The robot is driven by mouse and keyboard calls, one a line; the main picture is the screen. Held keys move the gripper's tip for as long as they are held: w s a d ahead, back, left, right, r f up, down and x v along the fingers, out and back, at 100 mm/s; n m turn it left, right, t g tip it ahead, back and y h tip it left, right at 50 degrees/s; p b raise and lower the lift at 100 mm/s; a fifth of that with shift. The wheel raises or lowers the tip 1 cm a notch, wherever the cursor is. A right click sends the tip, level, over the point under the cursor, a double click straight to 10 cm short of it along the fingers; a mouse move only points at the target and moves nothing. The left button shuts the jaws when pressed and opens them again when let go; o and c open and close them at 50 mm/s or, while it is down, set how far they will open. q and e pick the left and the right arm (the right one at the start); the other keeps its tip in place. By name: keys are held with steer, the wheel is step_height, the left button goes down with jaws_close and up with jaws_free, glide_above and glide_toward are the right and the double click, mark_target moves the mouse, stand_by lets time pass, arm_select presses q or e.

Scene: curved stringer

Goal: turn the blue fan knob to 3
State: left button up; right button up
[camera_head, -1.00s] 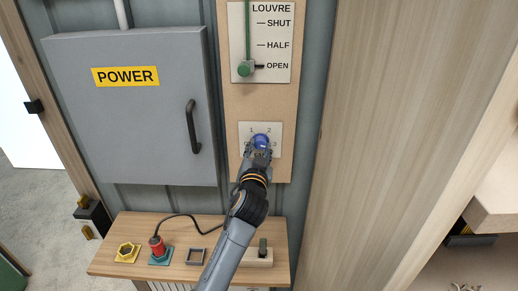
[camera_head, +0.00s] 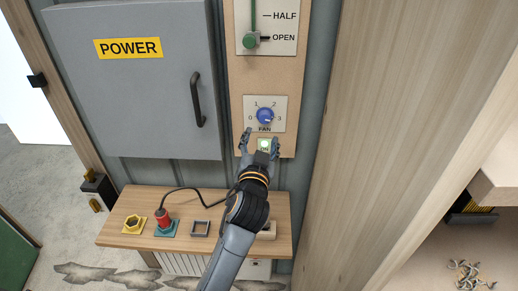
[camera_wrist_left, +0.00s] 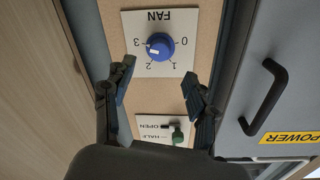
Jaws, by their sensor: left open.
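The blue fan knob (camera_head: 265,116) sits on a white FAN plate (camera_head: 280,103) with a scale from 0 to 3. Its white pointer mark is toward the 3. The knob also shows upside down in the left wrist view (camera_wrist_left: 160,46), its mark toward the 3 there too. My left gripper (camera_head: 261,139) is open, with its fingers spread just below the knob in the head view. In the wrist view the fingers (camera_wrist_left: 158,84) are apart and empty, and the knob is clear of them. My right gripper is not in view.
The louvre's green handle (camera_head: 250,40) is at OPEN above. A grey POWER cabinet (camera_head: 135,120) with a black handle stands left. A wooden shelf (camera_head: 120,225) below holds a red plug and sockets. A wooden wall (camera_head: 390,120) is close right.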

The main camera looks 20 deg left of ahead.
arm_select(q)
steer(key=v, duration=0.4)
steer(key=shift+s, duration=0.1)
